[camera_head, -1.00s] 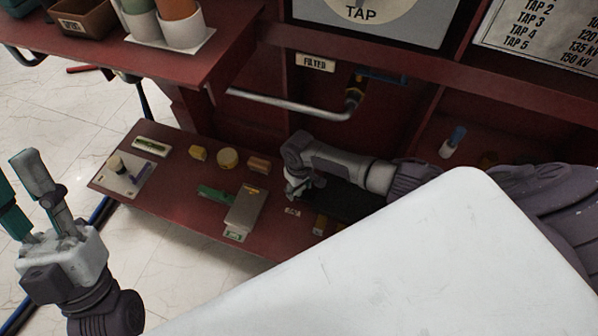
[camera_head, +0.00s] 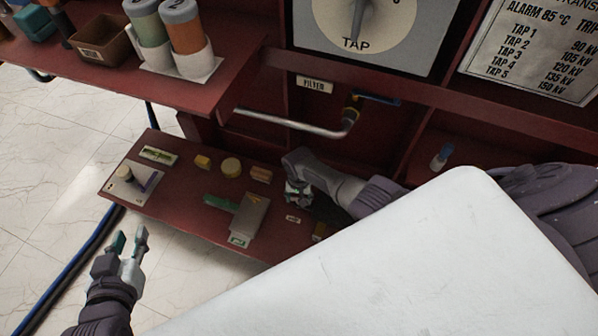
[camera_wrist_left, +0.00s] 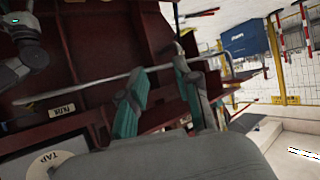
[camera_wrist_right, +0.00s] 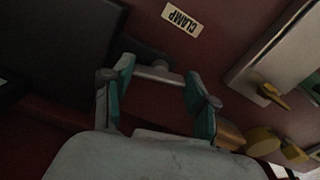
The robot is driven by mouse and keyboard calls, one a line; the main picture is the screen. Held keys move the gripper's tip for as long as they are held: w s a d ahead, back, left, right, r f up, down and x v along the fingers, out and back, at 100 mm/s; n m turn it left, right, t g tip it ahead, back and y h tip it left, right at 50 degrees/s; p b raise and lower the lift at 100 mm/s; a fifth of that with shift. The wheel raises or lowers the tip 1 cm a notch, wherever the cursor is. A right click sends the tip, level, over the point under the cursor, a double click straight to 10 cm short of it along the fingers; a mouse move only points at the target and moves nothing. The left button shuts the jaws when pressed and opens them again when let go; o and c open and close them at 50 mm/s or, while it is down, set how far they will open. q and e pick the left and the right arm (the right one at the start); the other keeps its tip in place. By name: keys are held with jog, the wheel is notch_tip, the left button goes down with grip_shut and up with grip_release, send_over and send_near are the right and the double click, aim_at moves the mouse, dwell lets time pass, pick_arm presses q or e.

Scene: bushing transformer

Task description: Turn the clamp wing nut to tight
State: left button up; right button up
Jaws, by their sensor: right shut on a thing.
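In the right wrist view, a pale grey bar-shaped piece (camera_wrist_right: 157,73) spans between the teal-padded fingertips of my right gripper (camera_wrist_right: 158,80). It appears to be the clamp wing nut, by the CLAMP label (camera_wrist_right: 184,18). My right gripper is shut on it. In the head view my right gripper (camera_head: 298,196) is low over the red shelf, small and dark, and the wing nut cannot be made out there. The label is just below it (camera_head: 293,219). My left gripper (camera_head: 130,238) is open and empty, in front of the shelf's left part; it also shows in the left wrist view (camera_wrist_left: 160,78).
The red lower shelf (camera_head: 180,211) carries a grey box (camera_head: 250,218), a yellow round piece (camera_head: 231,168) and a white plate (camera_head: 133,187). A bent grey pipe (camera_head: 290,123) runs above. A dark block (camera_wrist_right: 60,45) lies beside the right gripper.

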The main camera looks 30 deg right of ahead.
pick_arm(q)
jog(key=shift+s+a+f+g+y+p, duration=0.2)
jog(key=shift+s+a+f+g, duration=0.15)
jog(key=shift+s+f+g, duration=0.35)
jog(key=shift+s+a+f+g+y+p, duration=0.2)
jog(key=shift+s+a+f+g, duration=0.1)
jog(key=shift+s+f+g, duration=0.4)
pick_arm(e)
jog(key=shift+w+m, duration=0.15)
jog(key=shift+m, duration=1.15)
pick_arm(q)
jog(key=shift+s+f, duration=0.1)
pick_arm(e)
jog(key=shift+d, duration=0.1)
jog(key=o, duration=1.2)
jog(key=shift+c, duration=0.2)
jog(key=shift+r, duration=0.15)
notch_tip(320, 180, up, 12)
